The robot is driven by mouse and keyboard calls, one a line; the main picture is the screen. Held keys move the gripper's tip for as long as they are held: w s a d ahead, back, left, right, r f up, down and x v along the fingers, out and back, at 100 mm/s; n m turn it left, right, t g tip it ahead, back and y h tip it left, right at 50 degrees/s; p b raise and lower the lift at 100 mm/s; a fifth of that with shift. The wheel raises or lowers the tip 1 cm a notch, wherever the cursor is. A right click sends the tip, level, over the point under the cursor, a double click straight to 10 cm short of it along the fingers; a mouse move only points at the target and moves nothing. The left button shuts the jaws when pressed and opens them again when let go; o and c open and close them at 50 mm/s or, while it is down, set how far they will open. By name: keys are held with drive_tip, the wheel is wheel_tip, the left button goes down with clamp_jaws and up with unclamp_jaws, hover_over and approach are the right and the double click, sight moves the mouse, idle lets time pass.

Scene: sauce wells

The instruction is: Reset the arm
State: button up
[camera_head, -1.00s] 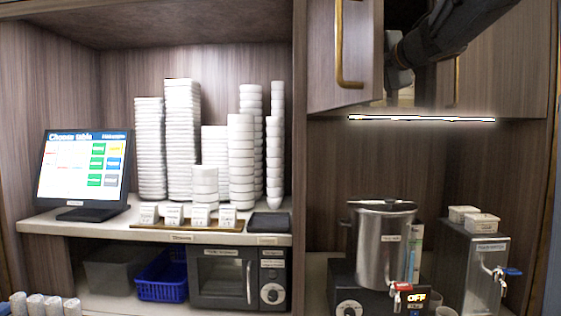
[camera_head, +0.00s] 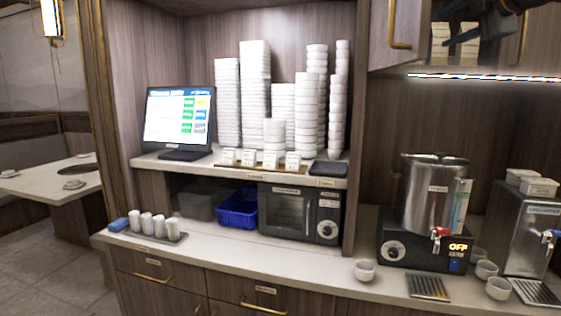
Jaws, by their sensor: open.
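My gripper (camera_head: 462,22) shows dark at the upper right, partly cut off by the top edge of the view. Its jaws look open and I see nothing held in them. It is in front of the upper cabinet (camera_head: 540,50), just right of the swung-open cabinet door (camera_head: 398,28). Two small light packages (camera_head: 440,45) show behind and below it in the cabinet opening.
A steel urn (camera_head: 432,195) and a steel dispenser (camera_head: 522,235) stand on the right counter. Stacked white bowls (camera_head: 255,100), a screen (camera_head: 178,120) and a microwave (camera_head: 287,212) fill the left side. A dining table (camera_head: 50,184) is far left.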

drive_tip(key=w+a+f+m+h+b, duration=0.2)
drive_tip(key=f+m, duration=0.3)
drive_tip(key=f, duration=0.5)
drive_tip(key=w+a+f+m+h+b, duration=0.15)
drive_tip(key=f+m, duration=0.25)
drive_tip(key=f, duration=0.6)
drive_tip(key=s+a+f+m+g+b, duration=0.1)
drive_tip(key=s+a+f+m+g, duration=0.15)
drive_tip(key=f, duration=0.85)
drive_tip(key=s+a+f+m+g+b, duration=0.1)
drive_tip(key=a+f+m+g, duration=0.2)
drive_tip(key=f, duration=0.8)
drive_tip(key=s+a+f+m+g+y+b, duration=0.1)
drive_tip(key=s+a+f+m+g, duration=0.2)
drive_tip(key=s+f, duration=0.9)
drive_tip(key=s+a+f+m+g+b, duration=0.2)
drive_tip(key=s+a+f+g, duration=0.4)
drive_tip(key=s+a+f, duration=0.3)
drive_tip(key=s+f+m, duration=0.1)
drive_tip(key=s+f, duration=0.3)
drive_tip(key=f, duration=0.2)
drive_tip(key=shift+s+a+f+m+g+y, duration=0.2)
drive_tip(key=shift+s+f+m+g+y, duration=0.1)
drive_tip(key=shift+f+m+g+y, duration=0.05)
